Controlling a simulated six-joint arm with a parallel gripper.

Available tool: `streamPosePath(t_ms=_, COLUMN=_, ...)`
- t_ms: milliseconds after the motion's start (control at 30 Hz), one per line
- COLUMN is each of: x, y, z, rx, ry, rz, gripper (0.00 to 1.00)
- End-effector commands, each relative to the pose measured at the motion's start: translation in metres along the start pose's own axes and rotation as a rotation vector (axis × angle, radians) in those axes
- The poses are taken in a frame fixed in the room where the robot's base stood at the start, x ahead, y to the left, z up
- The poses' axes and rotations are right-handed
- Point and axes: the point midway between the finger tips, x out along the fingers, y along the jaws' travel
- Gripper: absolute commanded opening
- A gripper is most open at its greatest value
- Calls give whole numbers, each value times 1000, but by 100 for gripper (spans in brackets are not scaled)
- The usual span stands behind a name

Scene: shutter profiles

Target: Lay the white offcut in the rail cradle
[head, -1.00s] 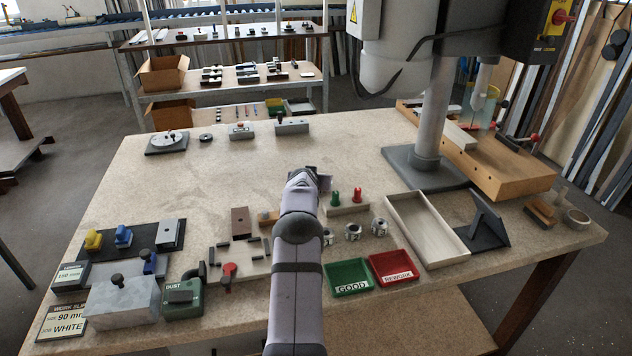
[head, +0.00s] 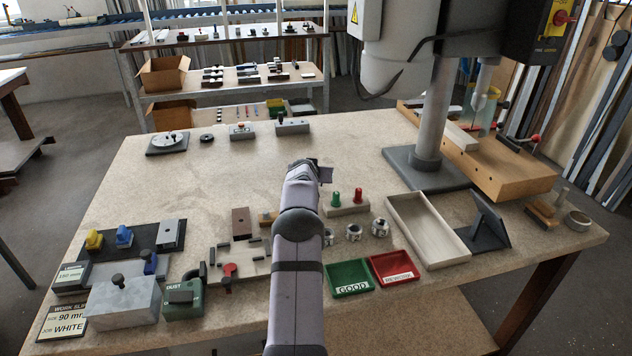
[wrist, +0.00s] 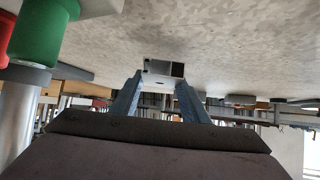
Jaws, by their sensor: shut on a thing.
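My gripper (wrist: 158,90) reaches over the middle of the table, its two blue fingers shut on a small pale piece with a dark side, the white offcut (wrist: 157,67). In the head view my own wrist hides most of the fingers, and the offcut (head: 326,174) shows as a small greyish shape to the right of the tip. The piece appears clear of the bench fixtures. At the left front is a low grey rail (head: 104,274) with a blue stop (head: 149,262), partly hidden behind a grey block. I cannot tell for certain whether it is the rail cradle.
A pale fixture with dark pegs (head: 257,265) lies left of my arm. A block with green and red knobs (head: 346,210), a green GOOD tray (head: 350,274), a red REWORK tray (head: 393,265) and a long pale tray (head: 436,247) lie right.

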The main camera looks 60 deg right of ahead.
Motion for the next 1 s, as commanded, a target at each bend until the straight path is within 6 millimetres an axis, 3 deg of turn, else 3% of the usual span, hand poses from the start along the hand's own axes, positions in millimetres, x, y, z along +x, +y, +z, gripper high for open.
streamPosePath(t_ms=200, x=-22, y=0, z=-33, rx=1, ry=5, rz=0, gripper=15)
streamPosePath(t_ms=433, x=-36, y=0, z=-54, rx=0, ry=2, rz=0, gripper=15)
streamPosePath(t_ms=767, x=-42, y=5, z=-59, rx=-4, ry=0, rz=-4, gripper=15)
streamPosePath(t_ms=1000, x=-49, y=28, z=-53, rx=-24, ry=-1, rz=-39, gripper=15)
